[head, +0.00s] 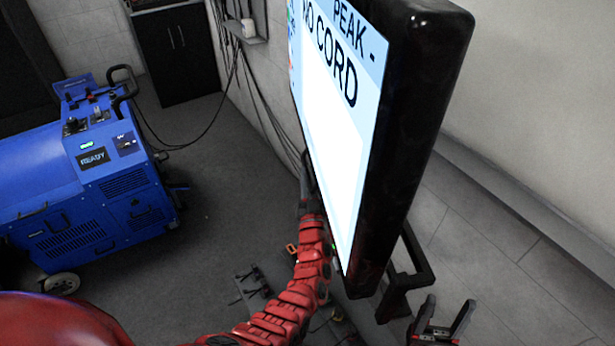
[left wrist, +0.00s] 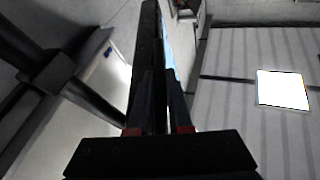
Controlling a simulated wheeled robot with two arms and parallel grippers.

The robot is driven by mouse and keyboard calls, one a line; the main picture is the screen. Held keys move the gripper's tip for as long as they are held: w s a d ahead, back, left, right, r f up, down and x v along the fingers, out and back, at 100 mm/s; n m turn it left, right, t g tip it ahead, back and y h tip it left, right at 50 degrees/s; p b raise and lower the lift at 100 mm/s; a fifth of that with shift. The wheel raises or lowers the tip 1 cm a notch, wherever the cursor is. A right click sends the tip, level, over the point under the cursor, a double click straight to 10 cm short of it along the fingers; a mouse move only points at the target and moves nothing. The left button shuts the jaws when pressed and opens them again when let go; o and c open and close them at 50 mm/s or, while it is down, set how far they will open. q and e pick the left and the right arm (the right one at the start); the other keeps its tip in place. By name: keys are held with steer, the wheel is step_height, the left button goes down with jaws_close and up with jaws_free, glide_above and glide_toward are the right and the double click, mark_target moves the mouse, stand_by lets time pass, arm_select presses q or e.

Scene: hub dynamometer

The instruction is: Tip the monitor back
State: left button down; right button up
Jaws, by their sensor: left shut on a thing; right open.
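The monitor (head: 420,110) is a thick black slab at the upper right of the head view, seen steeply from its side. Its lit white and pale blue screen (head: 333,140) faces left and shows "NO CORD". My red left arm reaches up to the screen's lower left edge. My left gripper (head: 306,170) is shut there on the monitor's edge, partly hidden by the arm. In the left wrist view the monitor's thin black edge (left wrist: 148,50) runs between the fingers (left wrist: 163,92). My right gripper (head: 443,316) is open and empty below the monitor.
A black bracket (head: 408,280) shows below the monitor. A blue wheeled machine (head: 85,180) marked READY stands at the left. A dark cabinet (head: 180,50) and cables along the wall are behind. Small dark items (head: 252,285) lie low down. The grey floor (head: 215,200) between is clear.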

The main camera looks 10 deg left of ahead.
stand_by(0.3)
arm_select(q)
steer(key=shift+s+a+r, duration=0.1)
steer(key=shift+a, duration=0.1)
steer(key=shift+m+h, duration=0.3)
steer(key=shift+m, duration=0.4)
steer(key=a, duration=0.1)
steer(key=s+a+p, duration=0.1)
steer(key=a, duration=0.1)
steer(key=shift+s+a+r+p, duration=0.25)
steer(key=shift+a+p, duration=0.1)
steer(key=c, duration=1.1)
jaws_free()
steer(key=shift+a, duration=0.1)
steer(key=shift+o, duration=1.3)
steer(key=shift+s+a+r, duration=0.1)
steer(key=shift+s+a, duration=0.05)
